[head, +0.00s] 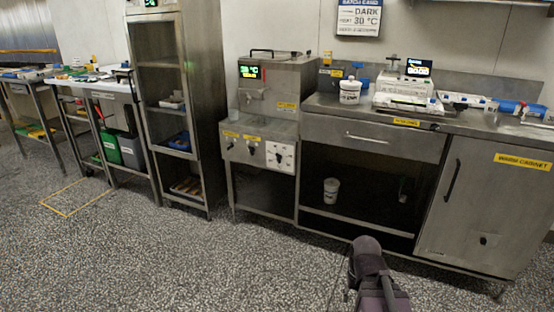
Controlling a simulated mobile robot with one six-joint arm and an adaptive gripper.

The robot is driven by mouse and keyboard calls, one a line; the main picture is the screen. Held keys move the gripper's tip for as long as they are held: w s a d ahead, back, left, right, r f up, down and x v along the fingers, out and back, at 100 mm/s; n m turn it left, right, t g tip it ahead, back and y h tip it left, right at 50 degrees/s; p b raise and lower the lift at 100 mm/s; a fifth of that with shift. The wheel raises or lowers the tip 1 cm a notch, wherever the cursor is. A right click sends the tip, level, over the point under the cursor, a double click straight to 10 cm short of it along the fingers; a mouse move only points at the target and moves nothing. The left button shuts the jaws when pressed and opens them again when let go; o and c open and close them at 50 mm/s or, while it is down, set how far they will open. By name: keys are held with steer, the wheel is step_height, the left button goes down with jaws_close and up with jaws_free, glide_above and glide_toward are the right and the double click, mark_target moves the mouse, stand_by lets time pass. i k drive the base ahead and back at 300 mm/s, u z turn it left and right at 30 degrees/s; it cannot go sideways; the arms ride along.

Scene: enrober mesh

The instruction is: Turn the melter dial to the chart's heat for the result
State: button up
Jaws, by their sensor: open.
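The melter (277,82) is a steel unit left of centre, with a lit green display (249,72) whose digits are too small to read. On its lower front a white plate with marks carries a dark dial (280,156); its setting is too small to read. Two more dark knobs, a left one (228,146) and a middle one (252,150), sit beside it under yellow labels. Only part of my arm shows at the bottom, right of the dial; my gripper is not visible.
Right of the melter, a steel counter (470,122) holds a white tub (350,91) and a device with a blue screen (418,67). Below are an open shelf with a white cup (331,190) and a warm cabinet (490,205). The speckled floor in front is clear.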

mark_target(279, 157)
steer(key=z, duration=0.05)
steer(key=i, duration=1)
steer(key=u, duration=0.05)
